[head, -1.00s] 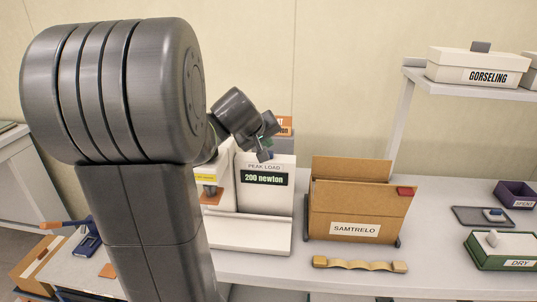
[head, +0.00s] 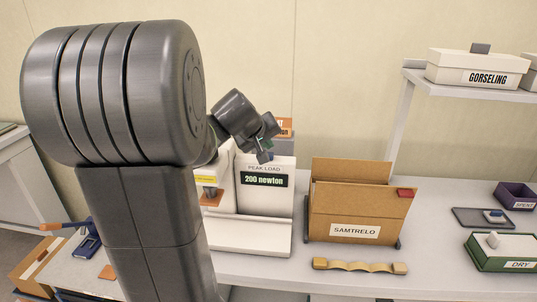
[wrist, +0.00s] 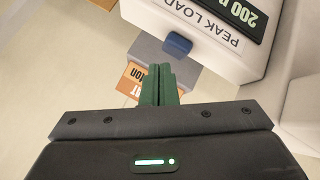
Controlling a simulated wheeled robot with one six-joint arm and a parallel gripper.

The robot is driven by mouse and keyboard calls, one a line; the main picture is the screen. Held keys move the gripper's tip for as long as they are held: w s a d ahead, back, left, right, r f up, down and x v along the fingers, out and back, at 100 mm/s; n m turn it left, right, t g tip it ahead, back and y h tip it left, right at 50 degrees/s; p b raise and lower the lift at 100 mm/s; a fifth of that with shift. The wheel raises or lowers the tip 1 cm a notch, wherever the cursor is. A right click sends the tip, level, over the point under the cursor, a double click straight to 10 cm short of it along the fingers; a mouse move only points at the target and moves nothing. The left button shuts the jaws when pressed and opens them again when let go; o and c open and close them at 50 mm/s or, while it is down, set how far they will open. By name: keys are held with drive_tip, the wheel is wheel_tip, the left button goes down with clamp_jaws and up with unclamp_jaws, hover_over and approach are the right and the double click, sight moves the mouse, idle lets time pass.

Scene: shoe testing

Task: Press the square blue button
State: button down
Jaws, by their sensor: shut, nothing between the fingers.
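The white testing machine (head: 265,205) stands on the bench with a display reading "PEAK LOAD 200 newton". In the wrist view, a blue button (wrist: 177,44) with rounded corners sits at the machine's top edge, near the "PEAK LOAD" lettering. My gripper (wrist: 161,68) is shut, its green fingers together and empty. Its tips appear just below the button in the wrist picture; whether they touch it I cannot tell. In the head view, my gripper (head: 264,156) is at the top of the machine, and the button is not discernible there.
An orange sign (head: 286,127) stands behind the machine. Right of it are a brown SAMTRELO box (head: 328,211) and a tan curved piece (head: 360,265). My arm hides the machine's left part.

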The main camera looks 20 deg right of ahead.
drive_tip(key=shift+f, duration=0.15)
idle(0.6)
drive_tip(key=shift+f+b, duration=0.3)
drive_tip(key=shift+b, duration=0.25)
drive_tip(key=shift+f+b, duration=0.55)
drive_tip(key=shift+b, duration=0.05)
idle(0.4)
idle(0.4)
drive_tip(key=shift+r+p, duration=0.7)
drive_tip(key=shift+r, duration=0.3)
drive_tip(key=shift+r+p, duration=1.95)
drive_tip(key=shift+r, duration=0.6)
drive_tip(key=shift+f, duration=0.15)
